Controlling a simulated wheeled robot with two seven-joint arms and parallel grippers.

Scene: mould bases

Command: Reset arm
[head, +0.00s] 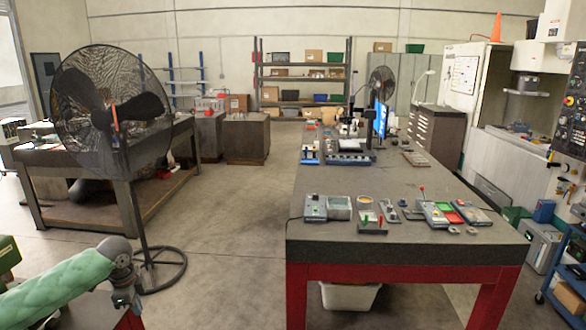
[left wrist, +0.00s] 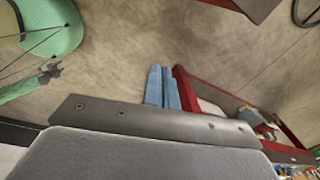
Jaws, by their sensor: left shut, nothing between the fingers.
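My left arm, in a green sleeve, comes in at the lower left of the head view. My left gripper (head: 123,299) hangs at its end, pointing down, beside a red-framed table edge. In the left wrist view two blue fingers (left wrist: 162,72) lie side by side, shut with nothing between them. My right arm and gripper are not in the head view.
A black pedestal fan (head: 112,105) stands behind my left gripper. Open concrete floor (head: 235,215) lies between.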

